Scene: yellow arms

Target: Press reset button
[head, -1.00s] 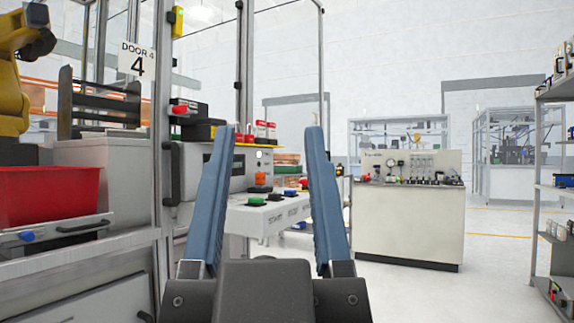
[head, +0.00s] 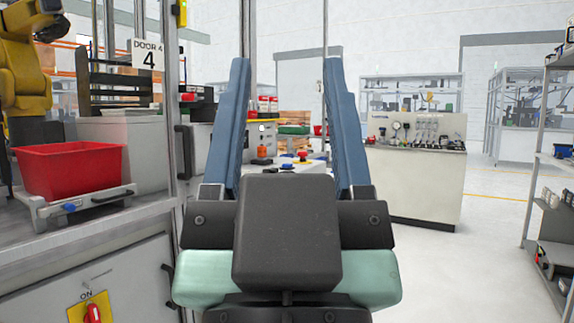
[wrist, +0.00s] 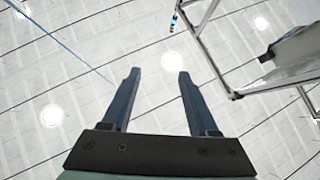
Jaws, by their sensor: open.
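The button console (head: 317,168) is a pale panel beyond my gripper, showing between its fingers. On it I see a blue button (head: 286,166) and a red button (head: 302,156), with dark bases around them. My gripper's body hides the console's near part, and no label is readable, so I cannot tell which button is reset. My gripper (head: 287,62) is open and empty, its blue fingers pointing upward, apart from the console and nearer to me. In the wrist view the open fingers (wrist: 158,73) point at the ceiling, with no button in sight.
A white workbench (head: 415,185) stands right of the console, and shelving (head: 552,170) at far right. The floor between them is clear.

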